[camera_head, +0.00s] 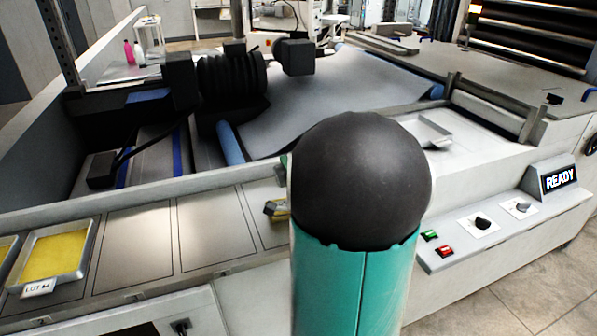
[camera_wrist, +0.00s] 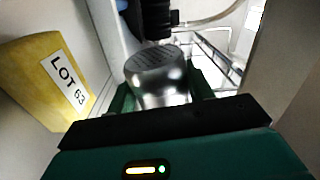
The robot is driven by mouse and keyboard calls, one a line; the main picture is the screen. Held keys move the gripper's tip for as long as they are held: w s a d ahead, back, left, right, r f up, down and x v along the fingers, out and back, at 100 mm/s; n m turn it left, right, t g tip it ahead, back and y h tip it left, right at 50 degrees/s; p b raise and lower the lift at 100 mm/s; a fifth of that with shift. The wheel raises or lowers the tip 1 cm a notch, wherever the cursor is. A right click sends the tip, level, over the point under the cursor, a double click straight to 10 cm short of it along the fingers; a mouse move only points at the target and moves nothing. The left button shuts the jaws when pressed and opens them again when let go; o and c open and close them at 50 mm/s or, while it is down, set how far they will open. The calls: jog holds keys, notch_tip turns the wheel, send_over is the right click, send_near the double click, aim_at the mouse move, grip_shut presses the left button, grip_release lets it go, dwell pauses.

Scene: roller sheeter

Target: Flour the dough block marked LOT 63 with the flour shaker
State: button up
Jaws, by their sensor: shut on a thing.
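The flour shaker (camera_wrist: 157,76) is a shiny metal cylinder with a perforated grey top. In the wrist view it sits between the green fingers of my gripper (camera_wrist: 160,90), which is shut on it. The yellow dough block (camera_wrist: 35,80) with the label LOT 63 is left of the shaker, apart from it. I cannot tell how far the shaker is tilted, and no flour shows on the block's visible faces.
A tray with yellow dough (camera_head: 56,252) marked LOT 64 lies at the left of the front ledge (camera_head: 135,245). A metal scoop-like tray (camera_head: 428,132) lies on the white surface right of my arm. The control panel has a READY display (camera_head: 560,180).

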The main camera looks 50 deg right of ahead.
dwell(0.3)
jog(key=shift+s+d, duration=0.5)
jog(key=shift+d, duration=0.4)
jog(key=shift+s+d, duration=0.5)
jog(key=shift+d, duration=0.4)
jog(key=shift+w+a, duration=0.35)
jog(key=shift+a, duration=0.3)
jog(key=shift+w+a, duration=0.35)
jog(key=shift+a, duration=0.25)
jog(key=shift+w+a, duration=0.35)
jog(key=shift+a, duration=0.3)
jog(key=shift+s+d, duration=0.35)
jog(key=shift+d, duration=0.3)
jog(key=shift+s+d, duration=0.35)
jog(key=shift+d, duration=0.3)
jog(key=shift+s+d, duration=0.35)
jog(key=shift+d, duration=0.3)
